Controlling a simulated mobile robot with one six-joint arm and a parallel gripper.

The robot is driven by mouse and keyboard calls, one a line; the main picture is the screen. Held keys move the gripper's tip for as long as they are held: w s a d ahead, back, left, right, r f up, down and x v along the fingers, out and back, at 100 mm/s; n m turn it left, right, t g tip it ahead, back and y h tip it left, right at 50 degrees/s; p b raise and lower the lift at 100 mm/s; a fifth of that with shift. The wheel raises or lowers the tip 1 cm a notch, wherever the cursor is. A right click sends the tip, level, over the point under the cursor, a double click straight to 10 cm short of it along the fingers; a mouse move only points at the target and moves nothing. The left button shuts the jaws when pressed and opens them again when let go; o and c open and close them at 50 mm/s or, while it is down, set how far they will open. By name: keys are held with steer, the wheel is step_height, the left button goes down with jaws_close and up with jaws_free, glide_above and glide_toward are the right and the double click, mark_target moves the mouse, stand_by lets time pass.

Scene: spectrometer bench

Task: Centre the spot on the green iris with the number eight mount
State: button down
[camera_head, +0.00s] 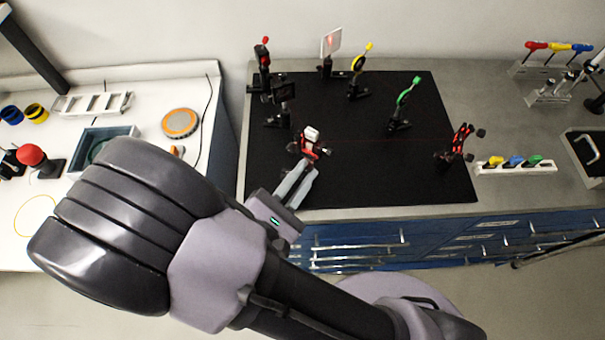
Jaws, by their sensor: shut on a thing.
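The green iris (409,90) stands upright on a black post at the right of the black breadboard (370,175). A red-and-black mount with a white top (312,134) stands at the board's front left; I cannot read a number on it. My gripper (303,168) reaches it from the front, its fingers shut at its near side, on what looks like a knob, though the fingers hide the contact. A second red-and-black mount (459,142) stands at the right edge; its number is also unreadable. A faint red spot shows on the white card (331,41) at the back. I see no clear spot on the green iris.
A white rack with coloured pieces (515,165) lies right of the board. The board's front middle is clear.

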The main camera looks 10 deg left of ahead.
stand_by(0.3)
steer(key=c, duration=1.4)
jaws_free()
steer(key=shift+o, duration=0.2)
steer(key=p+v, duration=0.2)
steer(key=v, duration=1.5)
steer(key=shift+s, duration=0.25)
